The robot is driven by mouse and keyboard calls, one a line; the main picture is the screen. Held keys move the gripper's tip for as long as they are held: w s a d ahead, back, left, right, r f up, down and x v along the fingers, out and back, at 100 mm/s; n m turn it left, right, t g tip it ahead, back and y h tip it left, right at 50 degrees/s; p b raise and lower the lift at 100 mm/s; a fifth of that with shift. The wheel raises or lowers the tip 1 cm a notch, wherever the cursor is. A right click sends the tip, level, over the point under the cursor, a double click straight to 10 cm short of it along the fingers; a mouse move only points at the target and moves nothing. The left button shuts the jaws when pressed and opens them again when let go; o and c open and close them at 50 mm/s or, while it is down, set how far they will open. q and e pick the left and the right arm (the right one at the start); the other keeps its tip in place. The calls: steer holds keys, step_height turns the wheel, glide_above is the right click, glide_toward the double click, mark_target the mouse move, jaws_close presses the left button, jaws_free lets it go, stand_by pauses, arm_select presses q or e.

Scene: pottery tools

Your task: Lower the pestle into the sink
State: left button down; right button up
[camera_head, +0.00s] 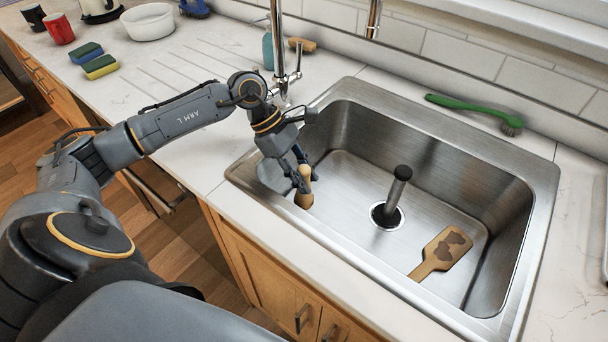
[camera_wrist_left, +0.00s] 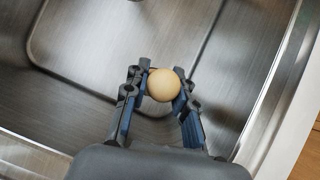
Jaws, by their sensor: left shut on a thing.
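My left gripper (camera_head: 301,183) is over the left end of the steel sink (camera_head: 345,210), near its front left corner. It is shut on the wooden pestle (camera_head: 304,200), which hangs upright below the fingers. In the left wrist view, the round end of the pestle (camera_wrist_left: 163,85) sits between the two fingertips (camera_wrist_left: 160,90), with the sink floor (camera_wrist_left: 225,80) beneath. I cannot tell whether the pestle's lower end touches the sink. My right gripper is not in view.
A dark-topped cylinder (camera_head: 395,195) stands at the drain. A stained wooden paddle (camera_head: 443,250) lies at the sink's right. The faucet (camera_head: 279,50) rises behind the left rim. A green brush (camera_head: 470,108) lies behind the sink. Sponges (camera_head: 95,62), mugs (camera_head: 58,30) and a white bowl (camera_head: 148,20) stand far left.

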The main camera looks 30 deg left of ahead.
arm_select(q)
steer(key=shift+f+b, duration=0.65)
steer(key=shift+f, duration=0.1)
stand_by(0.3)
steer(key=c, duration=1)
jaws_free()
steer(key=shift+a+r, duration=0.1)
steer(key=shift+r, duration=0.05)
steer(key=v, duration=1.1)
steer(key=shift+a+r, duration=0.15)
steer(key=shift+r, duration=0.25)
